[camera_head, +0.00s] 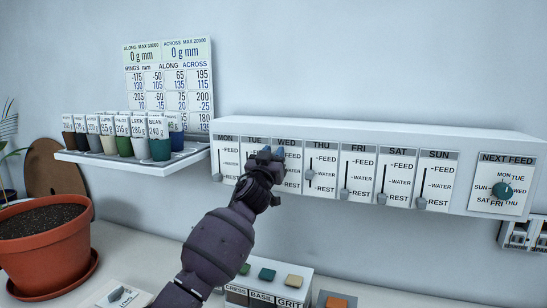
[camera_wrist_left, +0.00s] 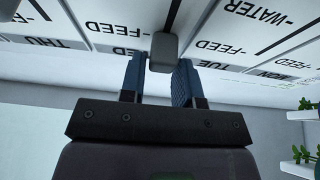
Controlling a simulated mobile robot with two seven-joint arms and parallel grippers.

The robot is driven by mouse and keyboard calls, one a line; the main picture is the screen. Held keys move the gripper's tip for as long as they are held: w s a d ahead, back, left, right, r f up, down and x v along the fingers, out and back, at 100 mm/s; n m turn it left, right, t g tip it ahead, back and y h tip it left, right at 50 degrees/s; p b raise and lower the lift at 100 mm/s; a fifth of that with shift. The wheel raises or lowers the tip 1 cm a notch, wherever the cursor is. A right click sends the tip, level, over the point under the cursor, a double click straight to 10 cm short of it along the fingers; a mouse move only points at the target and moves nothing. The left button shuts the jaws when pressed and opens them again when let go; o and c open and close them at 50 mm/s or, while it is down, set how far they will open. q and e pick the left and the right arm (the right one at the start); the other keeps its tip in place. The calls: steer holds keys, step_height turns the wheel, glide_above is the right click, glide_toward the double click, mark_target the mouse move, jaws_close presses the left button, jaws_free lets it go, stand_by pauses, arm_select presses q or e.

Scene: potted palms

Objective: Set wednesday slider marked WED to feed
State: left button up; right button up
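The white slider panel (camera_head: 465,150) on the wall has day columns from MON to SUN, each marked FEED, WATER and REST. My left gripper (camera_head: 272,154) is at the top of the WED column (camera_head: 291,172), near the FEED level, and covers its slot in the head view. In the left wrist view the grey WED slider knob (camera_wrist_left: 163,50) is near the FEED mark, between the two blue fingertips. The fingers are apart, with narrow gaps beside the knob; contact is unclear. The TUE knob is hidden. My right gripper is not in view.
The THU knob (camera_head: 310,174) is between FEED and WATER. A NEXT FEED dial (camera_head: 503,190) is at the panel's right. A shelf of labelled cups (camera_head: 158,148) is left of the panel. Below are a terracotta pot (camera_head: 42,255) and a box marked CRESS, BASIL, GRIT (camera_head: 265,292).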

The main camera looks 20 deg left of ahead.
arm_select(q)
steer(key=o, duration=0.3)
steer(key=shift+f, duration=0.1)
steer(key=v, duration=1)
steer(key=shift+s+b, duration=0.4)
steer(key=shift+b, duration=0.05)
steer(key=shift+f, duration=0.1)
